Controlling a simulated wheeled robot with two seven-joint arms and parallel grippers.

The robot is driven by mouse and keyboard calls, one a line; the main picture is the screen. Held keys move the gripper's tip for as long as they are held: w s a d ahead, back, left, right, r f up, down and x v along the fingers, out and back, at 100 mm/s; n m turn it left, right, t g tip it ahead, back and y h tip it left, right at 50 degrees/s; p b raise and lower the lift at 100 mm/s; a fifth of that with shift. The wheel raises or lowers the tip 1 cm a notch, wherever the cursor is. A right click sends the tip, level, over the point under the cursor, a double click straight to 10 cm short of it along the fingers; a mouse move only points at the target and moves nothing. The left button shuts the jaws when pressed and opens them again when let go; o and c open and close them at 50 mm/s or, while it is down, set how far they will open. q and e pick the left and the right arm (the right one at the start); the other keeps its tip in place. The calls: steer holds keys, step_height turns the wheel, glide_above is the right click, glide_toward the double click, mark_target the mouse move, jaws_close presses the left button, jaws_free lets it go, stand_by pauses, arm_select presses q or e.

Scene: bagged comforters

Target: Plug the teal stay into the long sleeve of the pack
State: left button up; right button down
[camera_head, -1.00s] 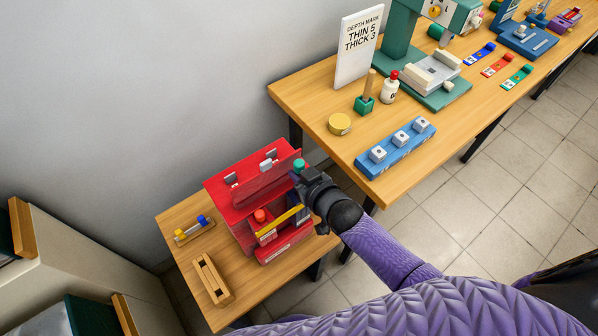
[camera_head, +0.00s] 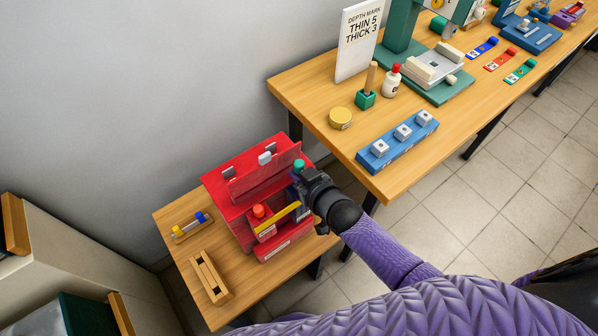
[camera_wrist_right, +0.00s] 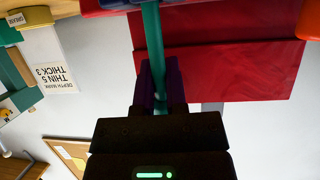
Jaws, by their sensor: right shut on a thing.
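The red pack (camera_head: 238,208) stands on the small wooden table, with a raised red back panel, a yellow strip (camera_head: 279,219) and an orange-red knob on its front. My right gripper (camera_head: 301,184) is at the pack's right side. In the right wrist view it (camera_wrist_right: 157,88) is shut on the teal stay (camera_wrist_right: 153,38), a thin rod running up between the fingers. The rod's far end meets a blue part at the top edge; whether it is inside cannot be told. A teal cap (camera_head: 299,165) shows above the gripper in the head view. I cannot make out the long sleeve. My left gripper is not in view.
A slotted wooden block (camera_head: 210,277) and a small rack (camera_head: 190,229) with blue and yellow pieces lie left of the pack. The long workbench (camera_head: 303,99) at right holds a blue block with white pieces (camera_head: 397,140), a sign (camera_head: 358,42) and a green press.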

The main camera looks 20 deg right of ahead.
steer(key=shift+f+b, duration=1.65)
steer(key=shift+f, duration=0.25)
steer(key=c, duration=0.6)
jaws_free()
steer(key=shift+s, duration=0.15)
steer(key=p+v, duration=0.3)
steer(key=v, duration=0.6)
steer(key=shift+s+d+p, duration=0.2)
steer(key=shift+s+p, duration=0.15)
